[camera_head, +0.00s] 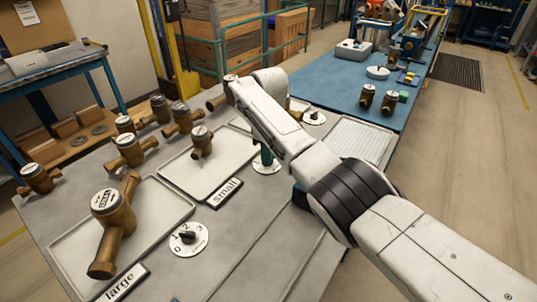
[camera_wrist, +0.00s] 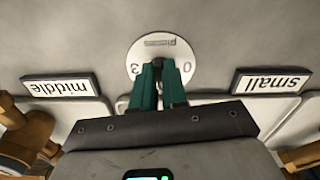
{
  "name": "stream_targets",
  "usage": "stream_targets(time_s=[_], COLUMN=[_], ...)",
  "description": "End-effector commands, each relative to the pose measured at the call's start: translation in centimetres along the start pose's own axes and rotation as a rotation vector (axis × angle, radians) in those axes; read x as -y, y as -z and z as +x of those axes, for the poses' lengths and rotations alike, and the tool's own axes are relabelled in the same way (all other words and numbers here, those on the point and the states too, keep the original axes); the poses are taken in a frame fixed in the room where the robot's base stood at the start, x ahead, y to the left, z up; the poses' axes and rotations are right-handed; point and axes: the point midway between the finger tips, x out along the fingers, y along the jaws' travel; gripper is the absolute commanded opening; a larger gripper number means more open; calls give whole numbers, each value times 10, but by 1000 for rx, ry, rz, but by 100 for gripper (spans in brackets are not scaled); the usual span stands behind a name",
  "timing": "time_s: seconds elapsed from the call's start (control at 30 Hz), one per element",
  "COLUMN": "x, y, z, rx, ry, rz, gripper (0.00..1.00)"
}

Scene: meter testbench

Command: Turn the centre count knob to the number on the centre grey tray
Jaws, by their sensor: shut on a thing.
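My gripper (camera_head: 266,155) is at the centre count knob, which sits on a round white dial (camera_head: 266,168) right of the "small" label. In the wrist view the green fingertips (camera_wrist: 165,66) are shut on the knob, and hide most of it. The dial (camera_wrist: 160,46) shows upside down, with "pieces", a 3 and a 0 readable. The knob's pointing direction cannot be seen. The centre grey tray (camera_head: 180,168), behind the "small" label (camera_head: 226,192), holds one small brass meter (camera_head: 201,142) in plain view. My arm covers the area right of it.
Left is the "large" tray (camera_head: 70,240) with a big brass meter (camera_head: 112,220) and its dial (camera_head: 188,237). Another dial (camera_head: 314,117) lies beyond my arm. Several loose meters stand behind the trays. The "middle" label (camera_wrist: 61,87) is left in the wrist view.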

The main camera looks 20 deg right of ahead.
Motion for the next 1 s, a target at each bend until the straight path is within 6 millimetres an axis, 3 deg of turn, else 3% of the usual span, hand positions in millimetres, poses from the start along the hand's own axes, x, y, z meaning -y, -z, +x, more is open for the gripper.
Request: stream_targets(time_s=[0.4,1.0], x=[-2,-2], y=[1,1], z=[0,0], rx=[-1,-1], ry=[-1,-1], rz=[-281,-367], gripper=[0,0])
